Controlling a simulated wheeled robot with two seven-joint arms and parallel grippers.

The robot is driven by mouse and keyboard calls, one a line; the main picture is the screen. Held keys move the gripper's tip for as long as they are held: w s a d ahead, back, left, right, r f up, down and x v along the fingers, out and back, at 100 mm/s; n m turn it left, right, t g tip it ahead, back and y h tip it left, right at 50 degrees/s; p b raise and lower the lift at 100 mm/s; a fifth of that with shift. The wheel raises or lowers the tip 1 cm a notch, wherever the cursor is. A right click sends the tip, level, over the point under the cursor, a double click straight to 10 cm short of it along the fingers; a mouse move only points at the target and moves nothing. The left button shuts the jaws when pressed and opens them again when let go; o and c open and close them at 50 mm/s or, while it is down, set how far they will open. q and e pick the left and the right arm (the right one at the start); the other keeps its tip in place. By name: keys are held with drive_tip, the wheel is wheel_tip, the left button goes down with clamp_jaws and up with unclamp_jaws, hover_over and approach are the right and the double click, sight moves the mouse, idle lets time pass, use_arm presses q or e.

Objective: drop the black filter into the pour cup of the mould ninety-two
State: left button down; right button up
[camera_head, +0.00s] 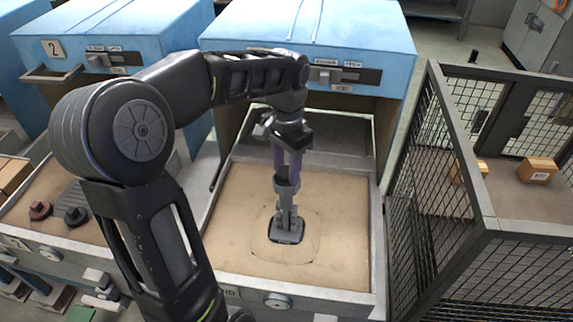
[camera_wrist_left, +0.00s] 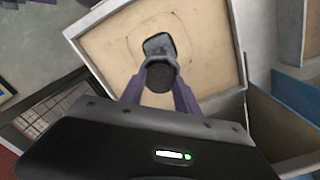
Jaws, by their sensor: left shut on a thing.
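My left gripper (camera_head: 288,172) hangs pointing down over the sand bed of the middle station. No number is readable on the mould. My right gripper is not in view.
The sand bed (camera_head: 335,215) lies in a grey-rimmed tray under a blue hood (camera_head: 310,28). Another station marked 2 is at left, with dark red (camera_head: 40,210) and black (camera_head: 76,215) pieces on its tray. A mesh cage (camera_head: 440,190) with cardboard boxes (camera_head: 538,170) stands right.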

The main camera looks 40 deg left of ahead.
sight(287, 172)
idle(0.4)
use_arm(q)
drive_tip(key=c, duration=0.8)
unclamp_jaws()
drive_tip(key=shift+r, duration=3.95)
